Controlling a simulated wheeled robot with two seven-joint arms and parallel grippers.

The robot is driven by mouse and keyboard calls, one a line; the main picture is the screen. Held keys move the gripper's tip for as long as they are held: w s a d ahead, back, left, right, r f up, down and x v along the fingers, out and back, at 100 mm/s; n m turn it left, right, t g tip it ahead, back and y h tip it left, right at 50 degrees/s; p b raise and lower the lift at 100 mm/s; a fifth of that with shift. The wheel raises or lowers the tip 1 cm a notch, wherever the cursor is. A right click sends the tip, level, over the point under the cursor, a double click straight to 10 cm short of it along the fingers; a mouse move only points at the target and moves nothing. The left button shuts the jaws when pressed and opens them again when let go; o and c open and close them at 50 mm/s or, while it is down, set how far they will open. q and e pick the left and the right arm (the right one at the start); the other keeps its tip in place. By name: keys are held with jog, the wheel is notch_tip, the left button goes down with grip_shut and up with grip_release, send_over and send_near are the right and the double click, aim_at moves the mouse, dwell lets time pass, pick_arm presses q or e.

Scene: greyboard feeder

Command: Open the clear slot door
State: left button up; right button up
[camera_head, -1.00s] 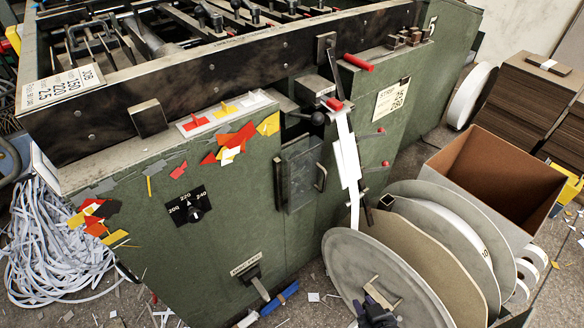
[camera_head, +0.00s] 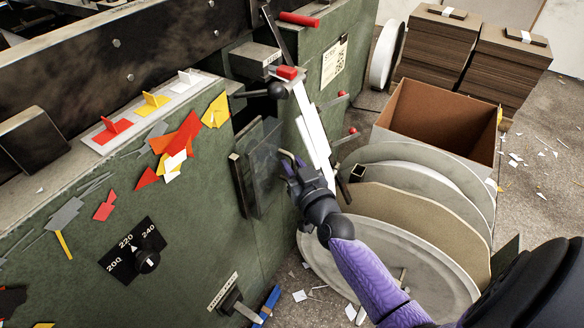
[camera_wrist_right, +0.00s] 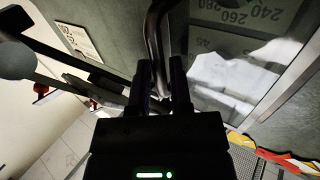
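The clear slot door (camera_head: 266,168) is a dark-framed see-through panel on the green machine's side. It looks closed against the machine. Its curved handle (camera_head: 287,157) is on the door's right side. My right gripper (camera_head: 293,165) reaches the handle from the right. In the right wrist view the handle bar (camera_wrist_right: 156,45) runs between the two fingers (camera_wrist_right: 161,78); whether they press on it is unclear. Numbers show through the clear panel (camera_wrist_right: 225,55) there. My left gripper is not in view.
A black ball-ended lever (camera_head: 276,91) and a red-handled lever (camera_head: 287,73) stick out above the door. Large reel discs (camera_head: 440,262) stand close under my right forearm. An open cardboard box (camera_head: 440,120) is behind them. A dial (camera_head: 147,261) is at lower left.

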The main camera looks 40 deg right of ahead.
grip_shut()
dwell(1.0)
dwell(0.5)
